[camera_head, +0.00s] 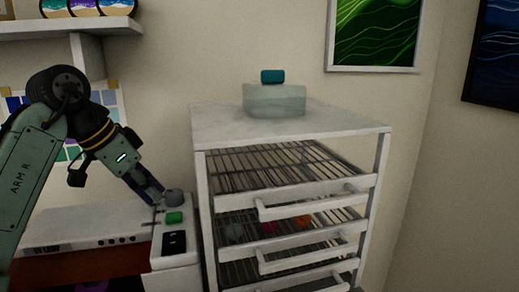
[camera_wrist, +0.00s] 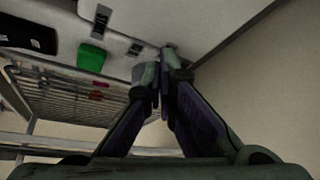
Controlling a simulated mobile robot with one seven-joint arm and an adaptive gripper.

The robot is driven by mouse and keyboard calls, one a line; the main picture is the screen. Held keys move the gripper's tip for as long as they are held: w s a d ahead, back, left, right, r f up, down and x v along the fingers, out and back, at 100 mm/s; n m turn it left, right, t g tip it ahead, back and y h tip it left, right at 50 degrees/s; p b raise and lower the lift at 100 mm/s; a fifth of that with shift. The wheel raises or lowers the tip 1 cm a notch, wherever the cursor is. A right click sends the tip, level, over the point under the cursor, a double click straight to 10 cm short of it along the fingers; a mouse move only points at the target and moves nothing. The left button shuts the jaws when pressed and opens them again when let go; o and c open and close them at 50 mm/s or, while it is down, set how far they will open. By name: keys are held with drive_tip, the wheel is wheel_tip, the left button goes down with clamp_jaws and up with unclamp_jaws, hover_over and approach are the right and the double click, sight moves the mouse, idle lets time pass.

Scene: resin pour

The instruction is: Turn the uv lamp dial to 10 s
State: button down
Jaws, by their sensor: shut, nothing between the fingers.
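The white UV lamp (camera_head: 95,222) stands at the left in the head view, with a control panel on its right end. Its grey round dial (camera_head: 174,196) sits at the back of that panel, behind a green button (camera_head: 174,217). My gripper (camera_head: 157,196) points down at the dial's left side, shut and empty. In the wrist view, my fingertips (camera_wrist: 160,73) are close together and the dial is largely hidden behind them. I cannot tell whether they touch it. The dial's setting is not readable. The green button (camera_wrist: 91,58) shows to the left.
A black switch (camera_head: 174,242) is in front of the green button. A white rack (camera_head: 290,128) with wire shelves and several handles stands close to the lamp's right. A translucent block with a teal top (camera_head: 274,99) rests on it. A wall shelf (camera_head: 60,29) hangs upper left.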

drive_tip(key=shift+w+d, duration=0.1)
drive_tip(key=shift+d, duration=0.15)
drive_tip(key=shift+s+d+p, duration=0.4)
drive_tip(key=shift+s+p, duration=0.15)
drive_tip(key=shift+p, duration=0.5)
drive_tip(key=shift+s+d+p, duration=0.3)
drive_tip(key=shift+d+p, duration=0.25)
drive_tip(key=shift+p, duration=0.4)
drive_tip(key=shift+s+a, duration=0.1)
idle(0.3)
drive_tip(key=shift+s+a+f, duration=0.1)
drive_tip(key=shift+s, duration=0.1)
drive_tip(key=shift+r, duration=3.1)
